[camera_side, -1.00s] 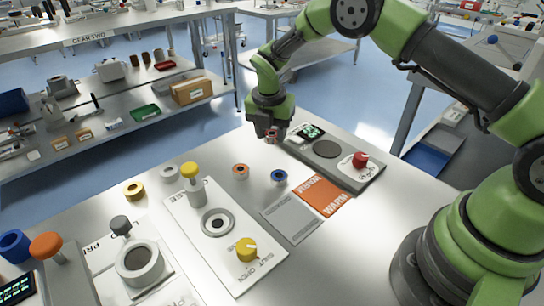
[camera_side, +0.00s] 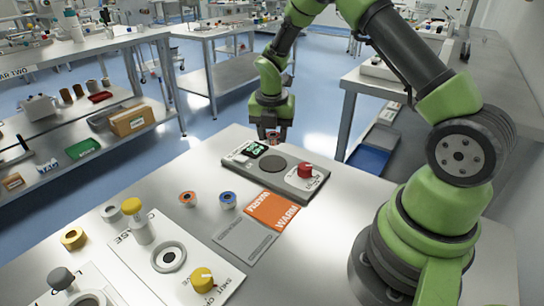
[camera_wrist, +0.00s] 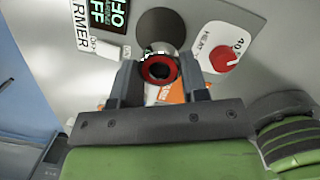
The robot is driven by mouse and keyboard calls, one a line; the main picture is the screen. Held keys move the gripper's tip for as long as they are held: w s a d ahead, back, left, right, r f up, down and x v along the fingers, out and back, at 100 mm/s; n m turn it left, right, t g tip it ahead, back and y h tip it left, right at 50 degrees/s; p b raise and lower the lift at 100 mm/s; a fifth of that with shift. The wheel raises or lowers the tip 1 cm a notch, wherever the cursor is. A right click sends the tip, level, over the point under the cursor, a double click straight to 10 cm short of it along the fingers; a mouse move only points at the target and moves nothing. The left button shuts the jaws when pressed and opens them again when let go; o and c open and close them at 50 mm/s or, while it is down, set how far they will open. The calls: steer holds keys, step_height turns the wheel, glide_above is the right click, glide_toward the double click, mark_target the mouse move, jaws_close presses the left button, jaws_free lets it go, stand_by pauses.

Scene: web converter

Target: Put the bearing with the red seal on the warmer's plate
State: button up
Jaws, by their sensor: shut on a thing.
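My gripper (camera_side: 271,137) is shut on the bearing with the red seal (camera_wrist: 158,82). In the wrist view the bearing sits between the two fingertips, its red ring around a dark hole facing the camera. In the side view the fingers mostly hide it. The warmer (camera_side: 238,159) is a long grey box with a green-lit display (camera_side: 250,150), a dark round plate (camera_side: 273,164) and a red knob (camera_side: 305,171). The plate is bare and also shows in the wrist view (camera_wrist: 160,27), just beyond the bearing.
Bearings with an orange seal (camera_side: 187,199) and a blue seal (camera_side: 228,200) lie on the bench, left of the orange WARM card (camera_side: 272,209) and the grey card (camera_side: 240,243). A white panel (camera_side: 215,270) has a yellow-topped post (camera_side: 132,206) and a yellow knob (camera_side: 202,280).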

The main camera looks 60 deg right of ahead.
mark_target(273, 162)
steer(key=shift+f, duration=3)
steer(key=shift+f, duration=0.15)
steer(key=o, duration=0.9)
steer(key=s+a+r+m+t, duration=0.1)
steer(key=s+a+r+m, duration=0.2)
steer(key=r, duration=0.7)
steer(key=s+a+r+m+t, duration=0.1)
steer(key=a+r+m, duration=0.25)
steer(key=r, duration=0.75)
steer(key=s+a+r+m+t+y, duration=0.1)
steer(key=s+a+r+m, duration=0.1)
steer(key=s+m, duration=0.3)
steer(key=s+a+r+m+t+y, duration=0.1)
steer(key=s+a+r+m+t, duration=0.1)
steer(key=s+m, duration=0.4)
steer(key=s+a+r+m+t+y, duration=0.1)
steer(key=s+a+r+m, duration=0.2)
steer(key=m, duration=0.6)
steer(key=shift+s+a+r+m+y, duration=0.2)
steer(key=shift+s+a, duration=0.1)
steer(key=shift+s, duration=0.35)
steer(key=shift+s+a+r+m+y, duration=0.15)
steer(key=shift+s+a+r, duration=0.1)
steer(key=shift+s, duration=0.35)
